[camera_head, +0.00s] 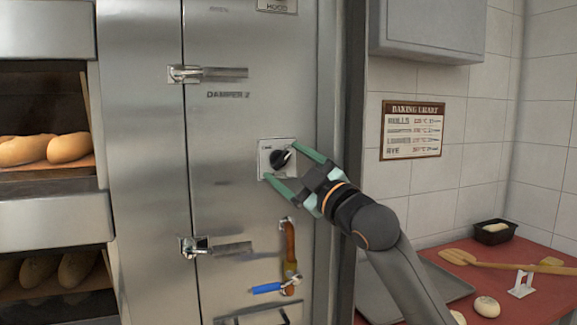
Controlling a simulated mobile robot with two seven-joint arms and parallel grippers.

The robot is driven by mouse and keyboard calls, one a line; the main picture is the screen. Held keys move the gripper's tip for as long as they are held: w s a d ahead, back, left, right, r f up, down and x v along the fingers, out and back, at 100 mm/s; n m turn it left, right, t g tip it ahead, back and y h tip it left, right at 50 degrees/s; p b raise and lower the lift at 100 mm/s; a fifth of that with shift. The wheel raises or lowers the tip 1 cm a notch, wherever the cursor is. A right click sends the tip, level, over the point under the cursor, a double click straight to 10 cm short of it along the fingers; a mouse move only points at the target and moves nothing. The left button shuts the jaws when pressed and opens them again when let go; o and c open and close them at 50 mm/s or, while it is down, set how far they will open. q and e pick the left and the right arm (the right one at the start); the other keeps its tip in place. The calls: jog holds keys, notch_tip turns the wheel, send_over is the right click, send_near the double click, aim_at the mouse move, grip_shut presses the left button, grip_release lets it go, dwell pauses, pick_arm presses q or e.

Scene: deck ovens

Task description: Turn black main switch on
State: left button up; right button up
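The black main switch (279,159) is a round knob on a pale square plate (266,146), set in the steel oven panel. My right gripper (281,162) reaches in from the lower right with its green fingers spread, one above right of the knob and one below left. The knob lies between the fingertips. I cannot tell whether either finger touches it. My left gripper is not in view.
Steel damper levers (222,73) stick out of the panel, with a second one (227,248) lower down. A blue-handled valve (267,288) on a copper pipe sits below the switch. A red table (530,257) with a tray (425,285) stands right.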

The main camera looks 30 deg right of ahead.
pick_arm(q)
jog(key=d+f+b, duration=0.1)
jog(key=b, duration=0.1)
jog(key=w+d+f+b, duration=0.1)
jog(key=b, duration=0.1)
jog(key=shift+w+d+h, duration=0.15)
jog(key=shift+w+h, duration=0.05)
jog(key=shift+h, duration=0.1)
pick_arm(e)
jog(key=v, duration=1.2)
jog(key=shift+s, duration=0.3)
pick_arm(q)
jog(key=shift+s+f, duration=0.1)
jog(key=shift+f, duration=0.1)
pick_arm(e)
jog(key=shift+a+f, duration=0.1)
